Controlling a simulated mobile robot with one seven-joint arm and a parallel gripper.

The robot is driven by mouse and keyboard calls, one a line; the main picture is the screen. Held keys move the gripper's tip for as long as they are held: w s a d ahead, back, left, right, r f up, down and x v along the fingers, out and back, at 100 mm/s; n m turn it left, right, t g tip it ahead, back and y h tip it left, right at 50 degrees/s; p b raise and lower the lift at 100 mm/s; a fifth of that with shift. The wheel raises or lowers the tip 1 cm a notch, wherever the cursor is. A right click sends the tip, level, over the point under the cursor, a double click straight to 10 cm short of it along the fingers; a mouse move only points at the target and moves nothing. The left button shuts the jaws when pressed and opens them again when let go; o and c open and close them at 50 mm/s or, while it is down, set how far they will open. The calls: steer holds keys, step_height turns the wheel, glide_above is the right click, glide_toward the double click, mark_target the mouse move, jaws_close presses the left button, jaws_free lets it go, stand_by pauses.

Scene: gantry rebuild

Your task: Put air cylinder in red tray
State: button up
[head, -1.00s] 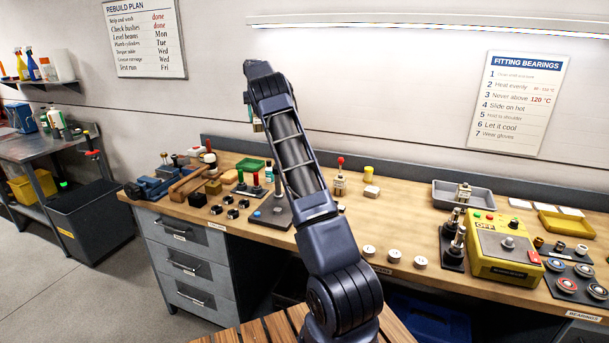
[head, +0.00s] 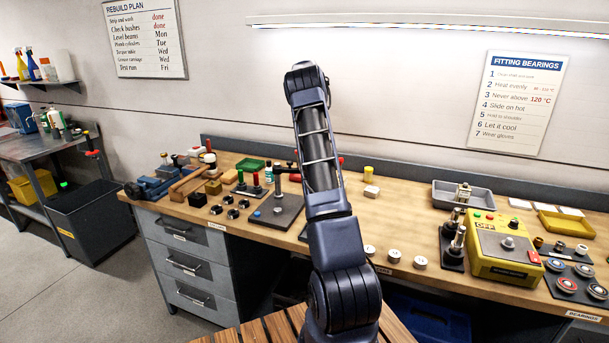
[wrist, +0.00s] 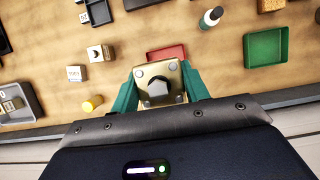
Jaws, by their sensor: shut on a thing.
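My gripper (wrist: 160,92) is shut on the air cylinder (wrist: 158,70) in the wrist view. It shows as a brass-coloured square end with bolts and a dark grey centre, held between two teal fingers. The red tray (wrist: 168,52) shows as a red strip just beyond the cylinder, which hides part of it. I cannot tell how high the cylinder is above the bench. In the head view my own arm hides the gripper, the cylinder and most of the bench behind it.
A yellow cylinder (wrist: 92,103), a pale block (wrist: 75,73) and a grey tray (wrist: 22,105) lie left in the wrist view. The bench wood around the red tray looks mostly clear.

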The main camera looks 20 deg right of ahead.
step_height(320, 180, down, 22)
steer(key=shift+r, duration=0.25)
stand_by(0.6)
steer(key=shift+f, duration=0.15)
steer(key=o, duration=1.3)
